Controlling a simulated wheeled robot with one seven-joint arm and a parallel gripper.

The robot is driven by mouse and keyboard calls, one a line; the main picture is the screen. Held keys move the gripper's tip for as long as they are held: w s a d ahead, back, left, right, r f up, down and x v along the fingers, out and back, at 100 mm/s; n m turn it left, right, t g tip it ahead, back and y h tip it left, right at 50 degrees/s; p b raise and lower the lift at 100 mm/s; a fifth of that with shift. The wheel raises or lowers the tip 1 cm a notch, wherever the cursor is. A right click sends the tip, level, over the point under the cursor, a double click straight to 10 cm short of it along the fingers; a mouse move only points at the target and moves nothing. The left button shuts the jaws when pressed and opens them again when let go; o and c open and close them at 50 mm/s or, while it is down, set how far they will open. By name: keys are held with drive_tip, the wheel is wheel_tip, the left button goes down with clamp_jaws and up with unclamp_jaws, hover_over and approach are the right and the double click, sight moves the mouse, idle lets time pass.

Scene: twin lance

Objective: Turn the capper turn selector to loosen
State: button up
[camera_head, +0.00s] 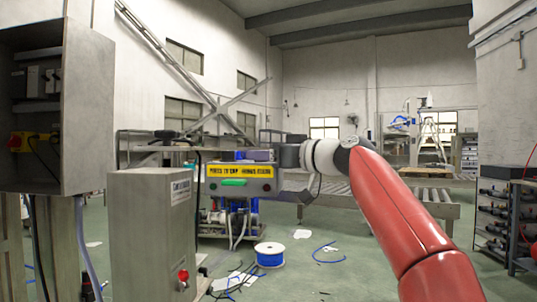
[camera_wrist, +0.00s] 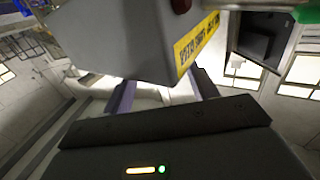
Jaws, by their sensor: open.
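A grey machine box with a yellow lettered label (camera_head: 240,172) stands mid-scene in the head view, with a green part on its front. I cannot make out a turn selector on it for certain. In the wrist view the box (camera_wrist: 125,40) fills the upper middle, its yellow label (camera_wrist: 197,43) seen at a slant, with a dark red knob-like part (camera_wrist: 181,5) cut by the top edge. My gripper (camera_wrist: 162,92) is open, its two fingers apart with the box beyond them. I cannot tell whether they touch it. In the head view my gripper's end is by the box's top right.
A grey cabinet (camera_head: 150,230) with a red knob (camera_head: 183,277) stands front left. An open electrical box (camera_head: 85,110) hangs at left. A cable spool (camera_head: 270,254) and loose blue cable lie on the floor. A roller conveyor (camera_head: 425,200) runs behind my red arm.

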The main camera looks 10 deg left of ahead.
drive_tip(key=c, duration=0.9)
drive_tip(key=shift+s+a+f+m+t+h+b, duration=0.1)
drive_tip(key=shift+s+m+t+h+b, duration=0.05)
drive_tip(key=shift+m+t+h+b, duration=0.2)
drive_tip(key=shift+c, duration=0.4)
drive_tip(key=shift+m+t, duration=0.25)
drive_tip(key=shift+t, duration=0.2)
drive_tip(key=o, duration=1)
drive_tip(key=shift+b+v, duration=2)
drive_tip(key=shift+v, duration=1.9)
